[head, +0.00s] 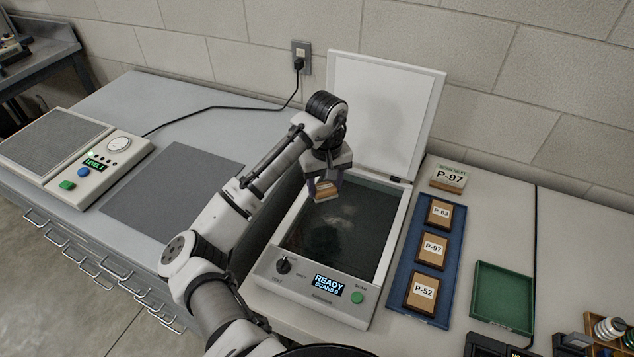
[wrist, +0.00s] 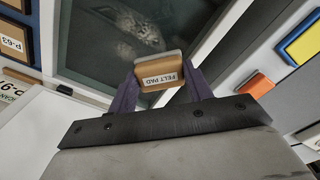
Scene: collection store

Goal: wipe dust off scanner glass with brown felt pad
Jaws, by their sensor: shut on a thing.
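My gripper (head: 323,186) is shut on the brown felt pad (head: 325,193), which hangs above the far part of the scanner glass (head: 335,235). In the wrist view the felt pad (wrist: 158,72), labelled "FELT PAD", sits between my purple fingers. The pad appears apart from the glass. The scanner (head: 312,296) has its white lid (head: 385,110) standing open at the back, and its display reads "READY SCANS 0". A pale dusty patch shows on the dark glass in the wrist view (wrist: 125,22), and faintly in the head view too.
Right of the scanner, a blue tray (head: 396,290) holds blocks labelled P-63, P-97 and P-52. A P-97 sign block (head: 449,177) stands behind it. A green tray (head: 503,297) is further right. Left are a grey mat (head: 172,187) and a control unit (head: 100,165). A black cable runs to the wall socket.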

